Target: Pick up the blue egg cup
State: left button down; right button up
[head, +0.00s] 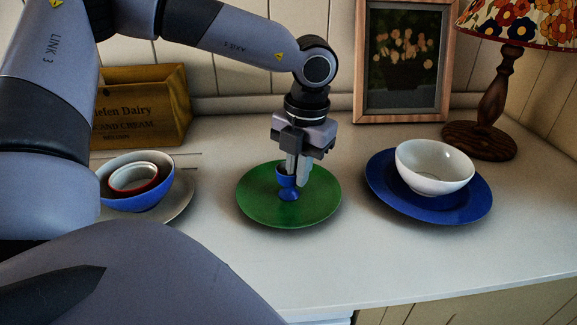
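The small blue egg cup (287,190) stands upright on the green plate (260,208) in the middle of the counter. My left gripper (297,173) points down at the cup from above. One finger is in front of the cup's right side and covers part of it. The other finger is at the cup's mouth, partly hidden. I cannot tell whether the fingers press on the cup's wall. My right gripper is not in view.
On the left, a blue bowl (133,197) with smaller nested bowls stands on a grey plate (176,205). On the right, a white bowl (435,170) sits on a blue plate (440,213). Behind are a wooden box (140,110), a framed picture (402,60) and a lamp (485,105). The front counter is clear.

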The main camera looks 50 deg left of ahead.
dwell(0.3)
pick_arm(q)
notch_tip(320, 180, up, 20)
jog(key=shift+p, duration=0.45)
